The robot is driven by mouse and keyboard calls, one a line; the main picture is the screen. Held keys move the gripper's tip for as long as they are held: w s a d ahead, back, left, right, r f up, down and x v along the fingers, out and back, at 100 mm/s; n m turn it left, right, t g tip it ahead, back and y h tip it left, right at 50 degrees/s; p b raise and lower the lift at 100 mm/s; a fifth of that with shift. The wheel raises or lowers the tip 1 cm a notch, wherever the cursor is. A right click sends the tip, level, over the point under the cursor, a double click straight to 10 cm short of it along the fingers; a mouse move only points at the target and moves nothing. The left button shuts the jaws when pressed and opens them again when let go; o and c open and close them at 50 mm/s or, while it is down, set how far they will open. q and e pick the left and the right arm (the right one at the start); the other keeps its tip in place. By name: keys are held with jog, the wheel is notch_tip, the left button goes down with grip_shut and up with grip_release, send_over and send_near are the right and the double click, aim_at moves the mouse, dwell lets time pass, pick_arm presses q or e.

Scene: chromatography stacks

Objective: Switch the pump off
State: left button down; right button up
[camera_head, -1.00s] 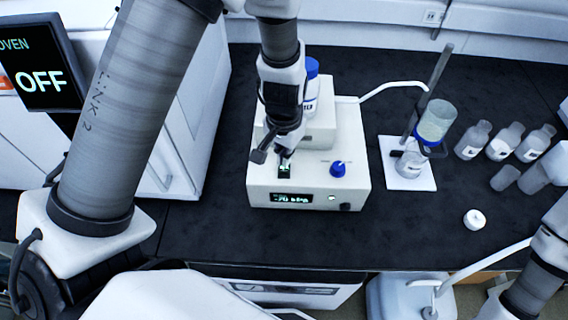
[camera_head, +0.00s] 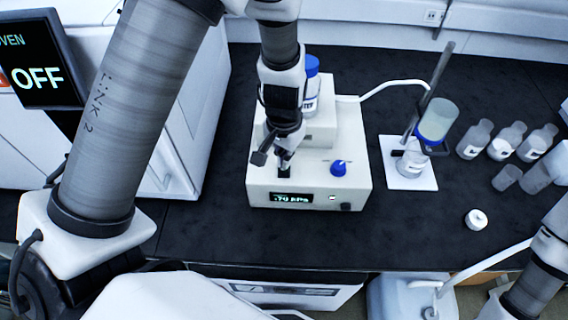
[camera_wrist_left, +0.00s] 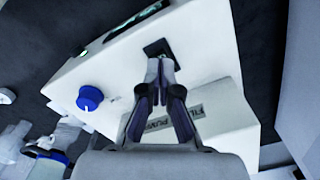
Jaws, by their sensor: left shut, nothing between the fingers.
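The pump (camera_head: 355,178) is a white box on the dark bench, with a lit display (camera_head: 291,198) on its front that seems to read -70 kPa. A small black switch (camera_wrist_left: 152,46) is set in its top near the front edge. A blue knob (camera_head: 338,168) sits to the right of the switch and also shows in the left wrist view (camera_wrist_left: 89,98). My left gripper (camera_head: 284,163) is shut and empty, pointing down at the switch. In the left wrist view its fingertips (camera_wrist_left: 159,66) overlap the switch; contact is hard to tell. My right gripper is out of view.
A blue-capped bottle (camera_head: 312,88) stands at the back of the pump. A hose (camera_head: 390,87) runs right to a filter flask on a white base (camera_head: 415,183). The oven (camera_head: 190,120) is at left.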

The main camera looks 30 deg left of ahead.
pick_arm(q)
jog(key=shift+f+b, duration=0.7)
jog(key=shift+f, duration=0.2)
jog(key=shift+r, duration=0.1)
notch_tip(320, 180, up, 7)
jog(key=p, duration=0.6)
jog(key=shift+p, duration=0.3)
dwell(0.4)
